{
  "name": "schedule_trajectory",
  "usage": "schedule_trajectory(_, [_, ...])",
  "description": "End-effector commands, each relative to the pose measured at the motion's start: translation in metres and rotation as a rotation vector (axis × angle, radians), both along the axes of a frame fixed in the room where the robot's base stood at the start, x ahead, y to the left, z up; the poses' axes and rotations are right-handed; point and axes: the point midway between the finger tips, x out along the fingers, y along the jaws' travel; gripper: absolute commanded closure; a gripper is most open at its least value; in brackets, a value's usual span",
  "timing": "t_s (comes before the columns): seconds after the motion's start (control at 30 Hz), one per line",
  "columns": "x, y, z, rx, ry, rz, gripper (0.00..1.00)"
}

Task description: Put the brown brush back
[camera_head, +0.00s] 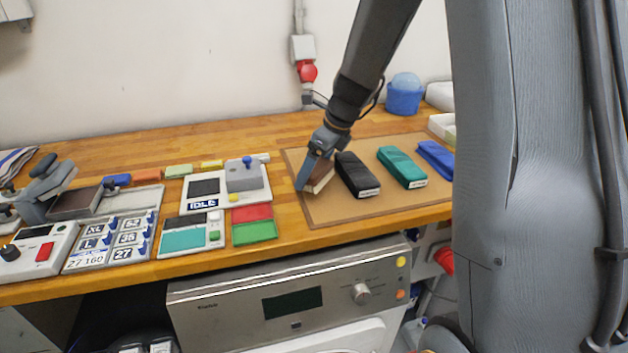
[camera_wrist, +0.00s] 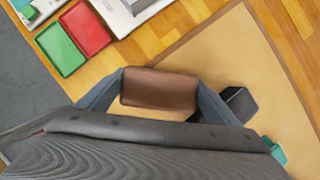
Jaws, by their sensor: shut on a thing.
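My gripper (camera_wrist: 160,92) is shut on the brown brush (camera_wrist: 160,90), with one finger on each side of it in the wrist view. In the head view the brown brush (camera_head: 321,175) is partly hidden by my gripper (camera_head: 312,172). It looks tilted, with pale bristles at its lower side. It is over the left part of the tan mat (camera_head: 340,208). I cannot tell whether the bristles touch the mat. A black brush (camera_head: 357,174) lies just right of it, then a green brush (camera_head: 401,166) and a blue brush (camera_head: 436,158).
Left of the mat are red (camera_head: 252,213) and green (camera_head: 254,230) trays and a device marked IDLE (camera_head: 203,188). A blue container (camera_head: 404,95) stands behind the mat at the back. The wooden counter (camera_head: 300,130) is clear behind the mat's left part.

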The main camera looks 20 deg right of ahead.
Motion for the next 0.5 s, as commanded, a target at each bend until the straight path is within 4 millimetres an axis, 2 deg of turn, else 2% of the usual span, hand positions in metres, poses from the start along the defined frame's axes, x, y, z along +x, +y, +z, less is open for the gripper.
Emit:
schedule_trajectory(0.3, [-0.001,0.000,-0.037,0.000,0.002,-0.001,0.50])
schedule_trajectory(0.5, [0.000,0.000,-0.039,-0.001,0.001,0.000,0.50])
